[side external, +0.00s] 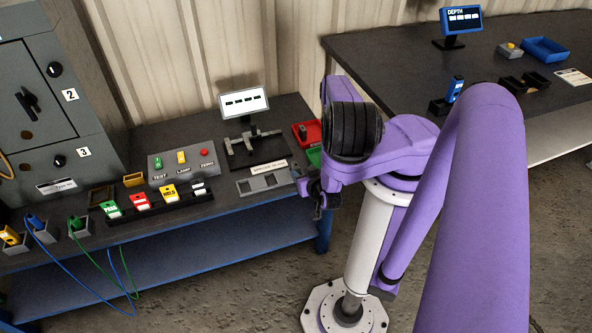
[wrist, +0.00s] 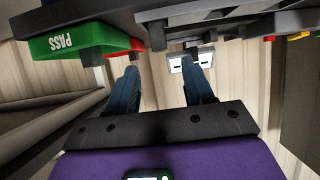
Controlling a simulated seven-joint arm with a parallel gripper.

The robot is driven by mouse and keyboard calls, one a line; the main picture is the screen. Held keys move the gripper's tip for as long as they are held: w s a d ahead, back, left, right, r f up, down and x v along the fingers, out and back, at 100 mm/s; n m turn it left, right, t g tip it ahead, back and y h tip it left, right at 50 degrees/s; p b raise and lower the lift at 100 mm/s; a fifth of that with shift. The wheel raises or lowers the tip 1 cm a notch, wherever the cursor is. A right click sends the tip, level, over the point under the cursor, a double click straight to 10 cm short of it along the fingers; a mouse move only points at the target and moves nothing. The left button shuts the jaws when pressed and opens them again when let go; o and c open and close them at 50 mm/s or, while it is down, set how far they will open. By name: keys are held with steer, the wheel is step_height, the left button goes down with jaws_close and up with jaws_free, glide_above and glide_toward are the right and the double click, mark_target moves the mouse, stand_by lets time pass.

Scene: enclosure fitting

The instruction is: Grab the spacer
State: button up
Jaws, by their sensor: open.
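I cannot identify the spacer with certainty. A small dark upright piece (side external: 303,131) stands in the red tray (side external: 313,136) at the bench's right end; it may be the spacer, but it is too small to tell. A grey slotted holder (side external: 262,184) with a printed label lies at the bench's front edge. My gripper (side external: 313,198) is by the bench's right front corner, right of that holder. In the wrist view its two blue fingers (wrist: 160,68) are apart with nothing between them. The view is upside down, with the bench items along the top.
A green PASS tray (wrist: 60,45) is close to the fingers in the wrist view. A measuring stand with a display (side external: 244,102), a button box (side external: 183,163) and a row of coloured tabs (side external: 150,200) occupy the bench. A second table (side external: 400,60) stands behind my arm.

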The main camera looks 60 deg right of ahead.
mark_target(296, 165)
steer(key=shift+x, duration=3.35)
steer(key=shift+r, duration=0.1)
jaws_close()
